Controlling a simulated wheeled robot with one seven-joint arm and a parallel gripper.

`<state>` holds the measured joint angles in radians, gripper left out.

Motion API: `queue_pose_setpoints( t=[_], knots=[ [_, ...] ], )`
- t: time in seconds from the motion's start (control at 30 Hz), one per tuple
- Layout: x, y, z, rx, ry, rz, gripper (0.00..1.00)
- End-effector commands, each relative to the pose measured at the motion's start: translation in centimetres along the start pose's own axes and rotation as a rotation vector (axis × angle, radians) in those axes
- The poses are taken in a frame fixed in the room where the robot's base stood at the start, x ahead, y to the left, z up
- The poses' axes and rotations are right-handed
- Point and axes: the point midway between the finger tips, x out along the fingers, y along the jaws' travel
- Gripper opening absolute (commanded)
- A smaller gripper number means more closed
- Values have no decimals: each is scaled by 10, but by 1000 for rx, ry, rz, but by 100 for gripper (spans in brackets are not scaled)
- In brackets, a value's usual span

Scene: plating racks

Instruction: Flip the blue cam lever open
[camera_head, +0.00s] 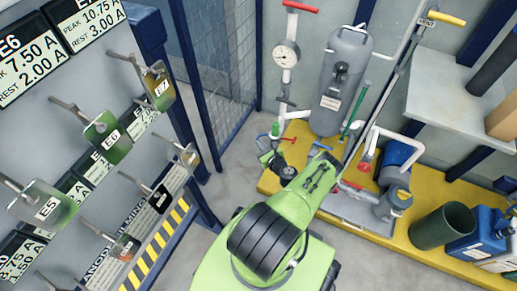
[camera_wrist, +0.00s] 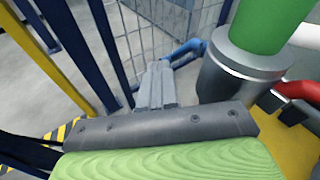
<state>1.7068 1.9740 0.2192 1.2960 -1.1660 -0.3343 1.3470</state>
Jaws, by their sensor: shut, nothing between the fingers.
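The blue cam lever (camera_wrist: 184,51) juts left from a grey metal coupling collar (camera_wrist: 240,73) in the wrist view. A green cylinder (camera_wrist: 270,26) rises from the collar, and a red lever (camera_wrist: 298,90) is on its right side. My gripper (camera_wrist: 159,69) is shut and empty, its fingertips close to the lever's outer left end. I cannot tell if they touch it. In the head view, the blue lever (camera_head: 262,135) is small beside the green fitting (camera_head: 275,129), with my gripper (camera_head: 265,157) just below and the red lever (camera_head: 289,140) to the right.
A pressure gauge (camera_head: 286,54) and a grey tank (camera_head: 345,80) stand behind on a yellow-edged platform (camera_head: 461,268). A blue mesh fence (camera_head: 225,90) stands behind on the left. A panel of hanging plates (camera_head: 108,137) fills the left side. Grey floor lies between.

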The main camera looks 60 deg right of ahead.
Motion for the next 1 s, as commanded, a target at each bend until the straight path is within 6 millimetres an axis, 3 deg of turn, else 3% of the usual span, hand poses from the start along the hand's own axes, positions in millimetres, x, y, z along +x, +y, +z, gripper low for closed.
queue_pose_setpoints(
  t=[0.83, 1.0],
  knots=[
    [5, 4, 2, 60, -85, 5, 0],
    [-14, 2, 1, 63, -84, 3, 0]
  ],
)
